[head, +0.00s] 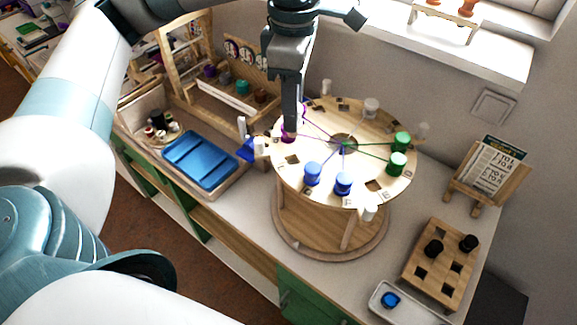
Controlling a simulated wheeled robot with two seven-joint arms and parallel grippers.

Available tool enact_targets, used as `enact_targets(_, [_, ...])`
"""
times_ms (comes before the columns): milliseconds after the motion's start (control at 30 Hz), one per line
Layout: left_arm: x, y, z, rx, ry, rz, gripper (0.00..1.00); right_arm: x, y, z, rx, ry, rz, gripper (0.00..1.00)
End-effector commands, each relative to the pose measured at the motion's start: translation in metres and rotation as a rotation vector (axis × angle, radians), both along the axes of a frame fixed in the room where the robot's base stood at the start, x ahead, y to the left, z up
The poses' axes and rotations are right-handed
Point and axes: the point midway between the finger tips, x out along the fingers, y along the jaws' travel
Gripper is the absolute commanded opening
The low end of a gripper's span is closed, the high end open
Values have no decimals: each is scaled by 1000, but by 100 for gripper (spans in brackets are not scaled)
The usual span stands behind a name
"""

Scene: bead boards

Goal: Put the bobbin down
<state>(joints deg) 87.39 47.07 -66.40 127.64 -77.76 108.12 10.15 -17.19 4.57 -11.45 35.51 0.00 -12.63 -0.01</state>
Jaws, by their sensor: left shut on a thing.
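A round wooden braiding stand (330,197) stands on the bench with square holes around its top. My left gripper (290,126) points down over the left edge of its top and is shut on a purple bobbin (287,137), mostly hidden by the fingers. I cannot tell whether this bobbin touches the top. Another purple bobbin (301,109) is partly hidden behind the gripper. Two blue bobbins, one here (313,174) and one here (343,184), stand at the front. Two green bobbins (398,163) stand at the right. Threads run to the centre hole (342,143). My right gripper is not in view.
Whitish pegs stand around the stand, one at the front (369,212). A blue tray (199,160) lies left. A wooden block with black bobbins (426,275) and a white dish (408,308) are at front right. A card easel (487,170) stands behind. Bench is clear between.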

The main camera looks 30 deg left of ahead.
Motion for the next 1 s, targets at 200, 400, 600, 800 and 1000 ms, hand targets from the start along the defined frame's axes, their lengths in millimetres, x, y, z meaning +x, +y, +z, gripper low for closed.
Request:
enact_targets(200, [0, 0, 0, 0, 0, 0, 3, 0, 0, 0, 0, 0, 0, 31])
enact_targets(400, [0, 0, -5, 1, 1, 1, 3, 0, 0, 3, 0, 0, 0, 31])
enact_targets(600, [-1, 1, -32, 3, 5, 1, 3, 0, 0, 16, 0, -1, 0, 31])
enact_targets(800, [0, 1, -57, 1, 3, 1, 3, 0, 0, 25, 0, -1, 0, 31])
enact_targets(1000, [0, 0, -63, 0, 0, 0, 3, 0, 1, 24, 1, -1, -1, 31])
